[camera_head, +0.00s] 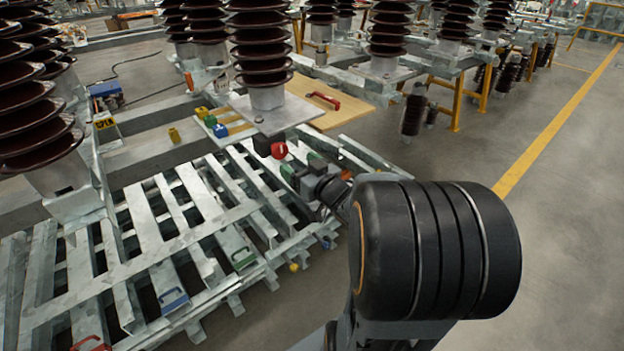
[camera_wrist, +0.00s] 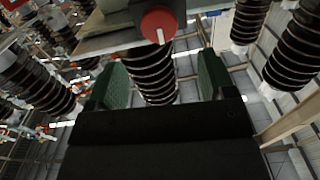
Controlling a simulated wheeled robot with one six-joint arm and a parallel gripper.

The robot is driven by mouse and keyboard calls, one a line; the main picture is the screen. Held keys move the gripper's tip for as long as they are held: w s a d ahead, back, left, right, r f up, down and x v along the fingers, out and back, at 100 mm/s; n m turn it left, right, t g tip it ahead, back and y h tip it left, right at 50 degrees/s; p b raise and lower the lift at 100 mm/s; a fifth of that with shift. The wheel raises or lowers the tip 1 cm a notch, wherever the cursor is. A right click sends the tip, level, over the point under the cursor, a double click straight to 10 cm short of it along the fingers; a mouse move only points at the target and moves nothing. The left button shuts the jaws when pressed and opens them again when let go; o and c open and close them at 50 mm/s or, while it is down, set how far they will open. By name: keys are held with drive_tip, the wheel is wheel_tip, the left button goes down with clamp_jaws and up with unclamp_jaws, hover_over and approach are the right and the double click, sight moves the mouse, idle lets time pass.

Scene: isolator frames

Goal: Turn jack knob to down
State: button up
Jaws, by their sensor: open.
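The jack knob is a round red knob (camera_head: 279,150) on a dark block under a square metal plate, below a brown ribbed insulator. In the wrist view the red knob (camera_wrist: 160,24) shows at the top with a pale line mark on its face. My gripper (camera_head: 300,168) is just right of and below the knob in the head view. In the wrist view my gripper (camera_wrist: 160,80) has its two green fingers spread apart, with nothing between them. The knob lies beyond and above the fingertips, and I see no contact.
Galvanized metal frames (camera_head: 140,250) lie stacked below and left. A wooden board (camera_head: 330,112) with a red handle is behind the plate. Yellow and blue blocks (camera_head: 220,130) sit beside it. More insulators (camera_head: 388,35) stand behind. Clear floor (camera_head: 570,220) lies at right.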

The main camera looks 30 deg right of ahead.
drive_tip(key=shift+s+d+f+b, duration=0.1)
drive_tip(key=shift+s+d+b, duration=0.05)
drive_tip(key=shift+s+b, duration=1.1)
drive_tip(key=shift+s+d+f+b, duration=0.1)
drive_tip(key=shift+s+b, duration=1.05)
drive_tip(key=shift+b, duration=0.1)
